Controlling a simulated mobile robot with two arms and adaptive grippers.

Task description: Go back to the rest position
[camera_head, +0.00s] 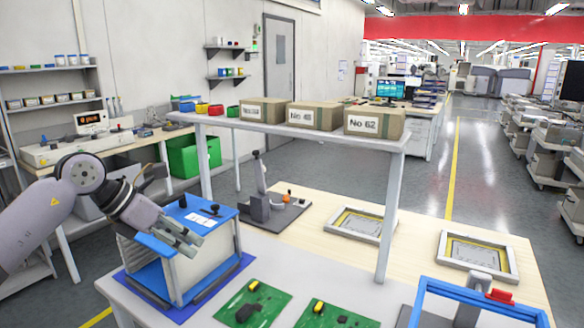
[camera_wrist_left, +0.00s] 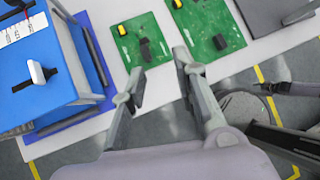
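My left gripper (camera_head: 182,232) reaches in from the left, in front of and over the edge of a blue-topped box (camera_head: 185,222). In the left wrist view its two fingers (camera_wrist_left: 158,78) stand apart with nothing between them. They point toward two green circuit boards (camera_wrist_left: 140,47) on the white table. The blue top (camera_wrist_left: 35,75) of the box is at the left of that view. Whether a finger touches the box cannot be told from the head view. My right gripper is not identifiable in either view.
Above the table, a shelf (camera_head: 290,127) carries several cardboard boxes (camera_head: 375,122). A blue frame (camera_head: 480,296) stands at the front right. Grey-framed panels (camera_head: 362,224) lie on the wooden surface. A side bench (camera_head: 110,146) is at the left. The aisle (camera_head: 485,160) at the right looks open.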

